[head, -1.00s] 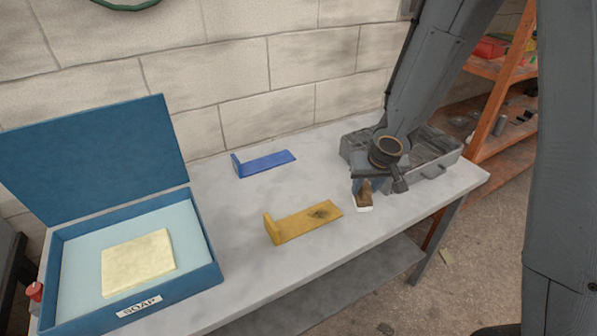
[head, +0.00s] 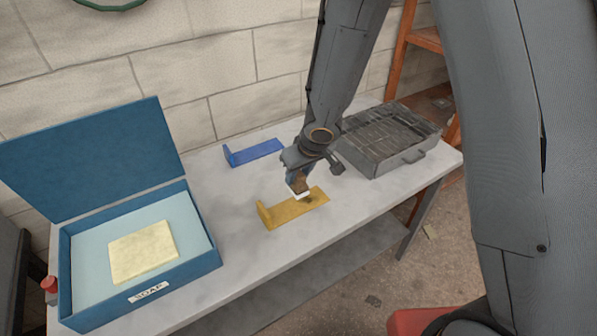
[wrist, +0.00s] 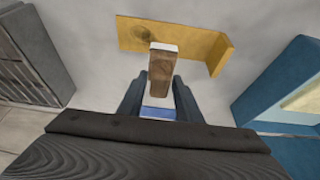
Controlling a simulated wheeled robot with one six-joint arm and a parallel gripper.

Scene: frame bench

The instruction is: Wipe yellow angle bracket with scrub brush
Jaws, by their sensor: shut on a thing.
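My gripper (head: 298,176) is shut on the scrub brush (head: 300,188), which has a brown wooden body and white bristles at its lower end. The brush is at the right part of the yellow angle bracket (head: 279,216), over or on its dark smudge; I cannot tell whether the bristles touch. In the wrist view the brush (wrist: 160,65) stands out between the fingers, and the yellow bracket (wrist: 190,42) lies beyond it. The smudge shows at the bracket's left there. The bracket lies flat, with its short leg upright.
A blue angle bracket (head: 258,150) lies behind the yellow one. An open blue soap box (head: 190,255) holding a pale yellow block (head: 143,250) stands at the left. A grey gridded metal case (head: 395,155) stands at the right. The grey bench's (head: 235,225) middle is otherwise clear.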

